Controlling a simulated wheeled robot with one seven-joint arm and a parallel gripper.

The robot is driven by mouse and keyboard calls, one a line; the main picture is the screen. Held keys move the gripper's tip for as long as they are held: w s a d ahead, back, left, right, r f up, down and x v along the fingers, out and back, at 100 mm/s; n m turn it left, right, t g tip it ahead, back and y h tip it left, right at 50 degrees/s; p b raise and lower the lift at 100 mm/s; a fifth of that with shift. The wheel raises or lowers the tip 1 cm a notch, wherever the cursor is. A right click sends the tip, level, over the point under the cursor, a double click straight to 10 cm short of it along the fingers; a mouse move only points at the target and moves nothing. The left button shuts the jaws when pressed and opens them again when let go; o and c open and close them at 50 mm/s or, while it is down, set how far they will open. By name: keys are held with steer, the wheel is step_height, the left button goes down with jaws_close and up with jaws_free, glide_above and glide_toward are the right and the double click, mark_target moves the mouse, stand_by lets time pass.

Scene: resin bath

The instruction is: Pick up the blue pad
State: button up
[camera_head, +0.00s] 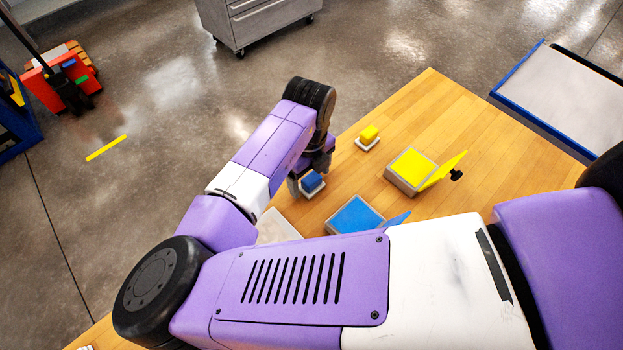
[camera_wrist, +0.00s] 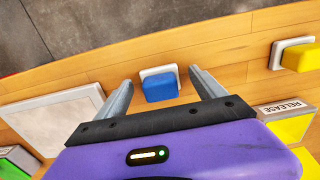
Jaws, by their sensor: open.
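The blue pad (camera_head: 312,181) is a small blue block on a white base on the wooden table, near the table's left edge. In the wrist view the blue pad (camera_wrist: 159,87) lies between and slightly beyond the fingertips, with its white base (camera_wrist: 160,71) behind it. My gripper (camera_wrist: 160,78) is open and empty, one finger on each side of the pad, with gaps showing on both sides. In the head view my wrist partly hides my gripper (camera_head: 307,185) beside the pad. Whether the fingers are level with the pad's height is hard to tell.
A yellow pad (camera_head: 369,133) on a white base stands farther back. A yellow box (camera_head: 411,167) with a raised lid and a blue box (camera_head: 354,214) are nearby. A pale flat panel (camera_wrist: 60,118) lies left of my gripper. My arm covers the front of the table.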

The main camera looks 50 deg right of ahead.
mark_target(310, 176)
steer(key=shift+f, duration=0.2)
steer(key=c, duration=1.5)
steer(key=shift+r, duration=0.1)
step_height(310, 176, up, 20)
steer(key=shift+f+b, duration=0.1)
steer(key=shift+b, duration=0.9)
steer(key=o, duration=0.8)
steer(key=shift+c, duration=0.2)
steer(key=c, duration=0.5)
